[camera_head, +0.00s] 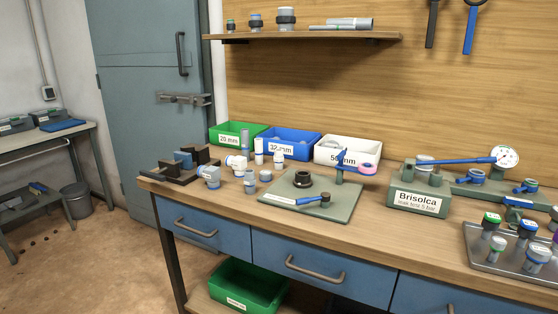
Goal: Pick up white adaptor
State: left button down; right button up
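Several white and grey pipe fittings stand in a loose group on the left half of the workbench. A white fitting (237,164) is at the group's left, a slim white one with a dark band (259,151) is behind it, and another white one (278,159) is to the right. I cannot tell which of them is the white adaptor. Grey fittings with blue (212,177) and plain grey ones (250,182) stand close in front. Neither of my grippers is in view.
Green (214,141), blue (272,150) and white (323,154) bins stand behind the fittings. A dark fixture (165,171) is at the left. The grey tray (485,262) holds several fittings.

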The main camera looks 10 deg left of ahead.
aim_at(278, 156)
jog(key=u, duration=2.05)
jog(key=i, duration=1.7)
jog(key=z, duration=2.7)
